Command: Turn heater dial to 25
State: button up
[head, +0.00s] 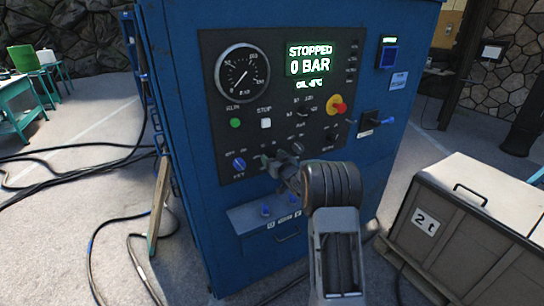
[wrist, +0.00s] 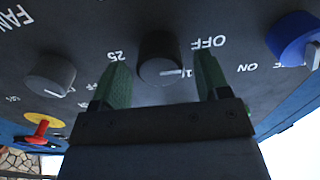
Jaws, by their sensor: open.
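The heater dial (wrist: 158,50) is a dark round knob in the middle of the upside-down wrist view. Its white line points right, towards a label starting with "1" that the right finger partly hides. "OFF" stands to the dial's right and "25" to its left. My gripper (wrist: 160,82) is open, with one green finger on each side of the dial and visible gaps between. In the head view my gripper (head: 280,162) is at the lower part of the panel and hides most of the dial.
A blue knob (wrist: 294,38) and the fan knob (wrist: 50,74) flank the dial. A red and yellow emergency stop (wrist: 40,130) also shows. The blue cabinet (head: 185,150) has a small shelf (head: 240,218) below the panel. A crate (head: 460,225) stands at right.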

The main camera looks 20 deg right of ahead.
jog(key=shift+w+a, duration=0.1)
jog(key=shift+w, duration=0.35)
jog(key=shift+c, duration=0.4)
jog(key=c, duration=0.8)
jog(key=shift+c, duration=0.2)
jog(key=shift+m, duration=0.3)
jog(key=m, duration=0.5)
jog(key=shift+p, duration=0.3)
jog(key=m, duration=0.3)
jog(key=m+p, duration=0.1)
jog(key=m, duration=0.2)
jog(key=shift+d+f, duration=0.1)
jog(key=shift+d, duration=0.1)
jog(key=shift+m, duration=0.3)
